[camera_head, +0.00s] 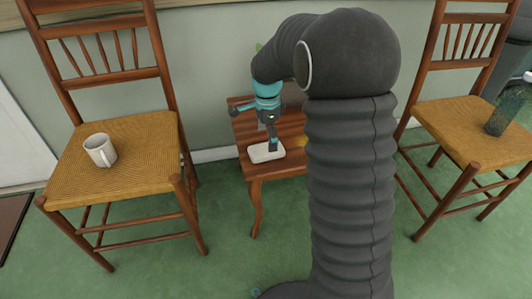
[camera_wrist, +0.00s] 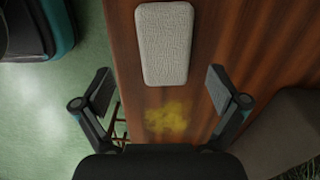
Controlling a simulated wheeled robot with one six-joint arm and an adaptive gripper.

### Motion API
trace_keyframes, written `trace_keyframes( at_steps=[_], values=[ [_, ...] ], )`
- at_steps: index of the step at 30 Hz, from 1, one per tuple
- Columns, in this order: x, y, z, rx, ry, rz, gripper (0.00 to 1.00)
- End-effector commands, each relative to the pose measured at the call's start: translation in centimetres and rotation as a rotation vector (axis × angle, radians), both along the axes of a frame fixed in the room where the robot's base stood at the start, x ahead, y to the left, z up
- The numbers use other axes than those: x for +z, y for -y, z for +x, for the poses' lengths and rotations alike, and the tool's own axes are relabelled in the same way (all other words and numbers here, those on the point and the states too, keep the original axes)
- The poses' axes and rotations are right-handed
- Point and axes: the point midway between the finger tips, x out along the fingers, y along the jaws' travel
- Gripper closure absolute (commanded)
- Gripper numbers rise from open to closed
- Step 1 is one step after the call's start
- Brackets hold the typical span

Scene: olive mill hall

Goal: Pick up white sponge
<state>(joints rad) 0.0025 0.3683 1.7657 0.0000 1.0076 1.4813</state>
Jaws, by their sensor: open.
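The white sponge (camera_head: 266,152) lies flat near the front left edge of a small wooden table (camera_head: 254,169). In the wrist view the sponge (camera_wrist: 164,44) is a pale textured block with rounded corners, lying lengthwise up the picture. My gripper (camera_head: 272,146) is above the table at the sponge in the head view. In the wrist view my gripper (camera_wrist: 161,88) has its fingers wide apart, one to each side of the sponge's lower end, with nothing between them held. How high the fingertips are above the sponge is hard to tell.
A yellow patch (camera_wrist: 169,117) marks the tabletop near the sponge. A chair (camera_head: 139,150) with a white mug (camera_head: 100,150) stands at left. Another chair (camera_head: 459,124) at right holds a dark green bottle (camera_head: 507,109). Green floor (camera_head: 225,268) is clear in front.

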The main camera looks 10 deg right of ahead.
Motion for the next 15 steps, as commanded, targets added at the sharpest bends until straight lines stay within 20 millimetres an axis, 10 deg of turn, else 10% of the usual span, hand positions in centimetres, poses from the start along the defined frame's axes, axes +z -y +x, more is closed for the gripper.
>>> trace_keyframes(
  at_steps=[15],
  values=[
    [-5.2, 0.0, 0.7, 0.0, -0.001, 0.0, 0.03]
  ],
)
